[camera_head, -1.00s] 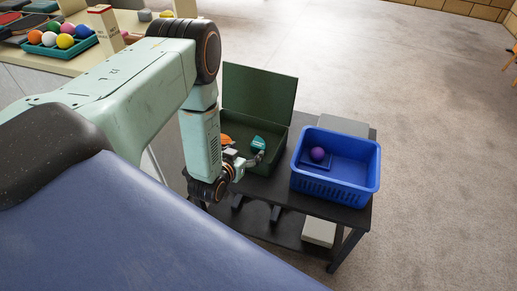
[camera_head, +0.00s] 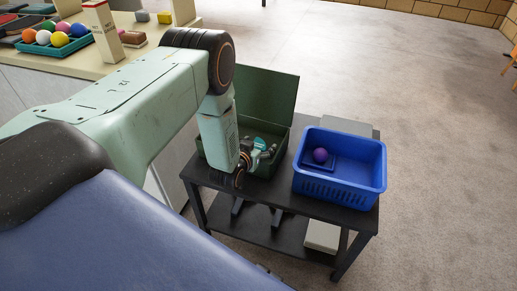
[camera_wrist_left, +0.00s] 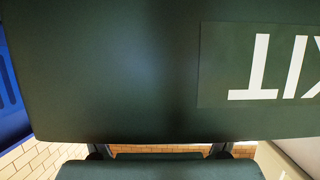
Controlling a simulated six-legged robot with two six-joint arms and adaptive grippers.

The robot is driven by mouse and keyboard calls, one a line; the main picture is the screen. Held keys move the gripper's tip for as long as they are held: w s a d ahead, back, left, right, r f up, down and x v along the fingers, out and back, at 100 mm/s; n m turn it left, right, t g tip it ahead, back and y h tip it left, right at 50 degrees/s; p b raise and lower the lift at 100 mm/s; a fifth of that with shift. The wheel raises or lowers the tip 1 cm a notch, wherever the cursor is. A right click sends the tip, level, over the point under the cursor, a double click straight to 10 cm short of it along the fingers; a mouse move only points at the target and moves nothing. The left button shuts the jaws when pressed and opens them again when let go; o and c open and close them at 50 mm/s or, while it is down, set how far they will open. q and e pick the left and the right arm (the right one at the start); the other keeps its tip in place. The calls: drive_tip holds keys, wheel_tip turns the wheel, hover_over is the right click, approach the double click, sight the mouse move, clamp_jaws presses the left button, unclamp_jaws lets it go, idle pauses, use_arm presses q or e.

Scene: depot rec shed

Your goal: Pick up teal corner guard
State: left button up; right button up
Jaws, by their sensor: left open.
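The teal corner guard (camera_head: 260,142) lies inside the open dark green box (camera_head: 282,150) on the black cart in the head view. It is partly covered by my left gripper (camera_head: 266,153), which is open and reaches down into the box, close beside the guard. I cannot tell whether they touch. The box's raised lid (camera_head: 268,95) stands up behind. The left wrist view shows a large dark green panel (camera_wrist_left: 110,75) with pale upside-down lettering; the guard does not show there. My right gripper is not in view.
A blue basket (camera_head: 350,183) with a purple ball (camera_head: 320,155) stands right of the box on the black cart (camera_head: 320,212). A counter at upper left holds a teal tray (camera_head: 58,52) of coloured balls. The carpeted floor to the right is clear.

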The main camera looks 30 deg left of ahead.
use_arm(q)
drive_tip(key=shift+c, duration=0.3)
drive_tip(key=c, duration=1.2)
drive_tip(key=shift+c, duration=0.2)
